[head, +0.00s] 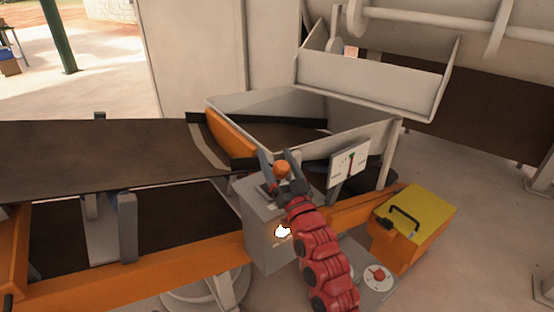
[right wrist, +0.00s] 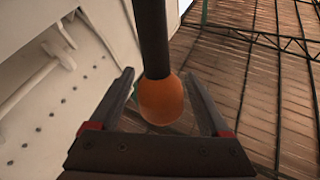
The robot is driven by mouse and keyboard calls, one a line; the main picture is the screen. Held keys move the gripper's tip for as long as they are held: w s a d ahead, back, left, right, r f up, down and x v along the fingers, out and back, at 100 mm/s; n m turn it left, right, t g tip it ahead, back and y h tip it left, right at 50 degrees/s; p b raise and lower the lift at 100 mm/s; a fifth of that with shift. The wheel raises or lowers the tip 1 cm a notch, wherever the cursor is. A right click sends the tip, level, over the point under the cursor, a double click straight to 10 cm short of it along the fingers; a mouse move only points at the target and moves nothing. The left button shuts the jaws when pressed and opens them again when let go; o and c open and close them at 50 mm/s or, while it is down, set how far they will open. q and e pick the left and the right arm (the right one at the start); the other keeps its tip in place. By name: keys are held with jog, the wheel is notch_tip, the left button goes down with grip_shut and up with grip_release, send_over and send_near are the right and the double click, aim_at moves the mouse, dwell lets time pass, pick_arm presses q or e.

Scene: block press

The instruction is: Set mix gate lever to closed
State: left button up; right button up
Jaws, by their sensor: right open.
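The mix gate lever ends in an orange knob (head: 282,169) above a grey control box (head: 262,238) in the head view. In the right wrist view the orange knob (right wrist: 161,99) hangs on a dark rod (right wrist: 151,38), between the two fingers. My right gripper (head: 278,155) is open around the knob, with a gap visible on both sides in the right wrist view (right wrist: 166,85). The lever's base is partly hidden by the gripper. My left gripper is not in view.
A white gauge panel (head: 348,165) stands just right of the gripper. A yellow-lidded box (head: 418,212) lies further right. A plate with a red knob (head: 378,274) sits below. A hopper (head: 350,129) and conveyor belt (head: 90,155) lie behind and left.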

jog(key=v, duration=1.7)
jog(key=shift+s+d, duration=0.15)
jog(key=shift+f, duration=0.1)
